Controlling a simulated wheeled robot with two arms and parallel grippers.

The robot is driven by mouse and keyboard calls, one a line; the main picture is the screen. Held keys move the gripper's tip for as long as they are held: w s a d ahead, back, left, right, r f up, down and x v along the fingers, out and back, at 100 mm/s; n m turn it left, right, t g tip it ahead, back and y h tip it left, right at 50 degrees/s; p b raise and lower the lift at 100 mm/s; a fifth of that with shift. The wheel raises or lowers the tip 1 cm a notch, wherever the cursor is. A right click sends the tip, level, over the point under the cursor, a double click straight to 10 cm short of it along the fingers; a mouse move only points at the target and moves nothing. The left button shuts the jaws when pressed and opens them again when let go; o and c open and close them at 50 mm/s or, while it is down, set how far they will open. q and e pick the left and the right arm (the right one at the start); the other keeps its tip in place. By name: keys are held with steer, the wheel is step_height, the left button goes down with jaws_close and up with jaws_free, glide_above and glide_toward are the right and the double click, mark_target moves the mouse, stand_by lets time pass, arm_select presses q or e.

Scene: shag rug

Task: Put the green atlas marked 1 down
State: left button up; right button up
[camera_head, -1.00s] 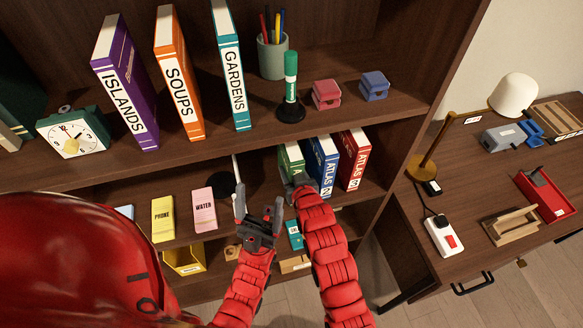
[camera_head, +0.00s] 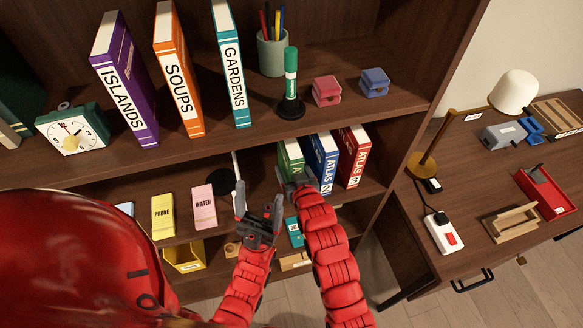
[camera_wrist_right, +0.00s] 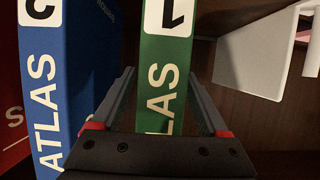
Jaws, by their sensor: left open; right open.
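The green atlas (camera_head: 289,158) stands upright on the lower shelf, left of the blue atlas (camera_head: 322,158) and the red atlas (camera_head: 353,158). In the right wrist view the green atlas (camera_wrist_right: 166,70) shows a white label with a 1, and the blue atlas (camera_wrist_right: 58,90) is beside it. My right gripper (camera_wrist_right: 165,100) is open, one finger on each side of the green spine; I cannot tell whether they touch it. In the head view the right gripper (camera_head: 291,186) partly hides the green atlas's lower part. My left gripper (camera_head: 259,208) is open and empty, in front of the shelf.
A white plate-like bookend (camera_wrist_right: 262,45) stands beside the green atlas. Yellow PHONE (camera_head: 163,217) and pink WATER (camera_head: 204,208) blocks lie to the left. The upper shelf edge (camera_head: 200,150) passes above my grippers. A desk (camera_head: 455,200) stands at the right.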

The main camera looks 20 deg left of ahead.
steer(key=b+v, duration=0.2)
steer(key=v, duration=0.9)
steer(key=shift+d, duration=0.15)
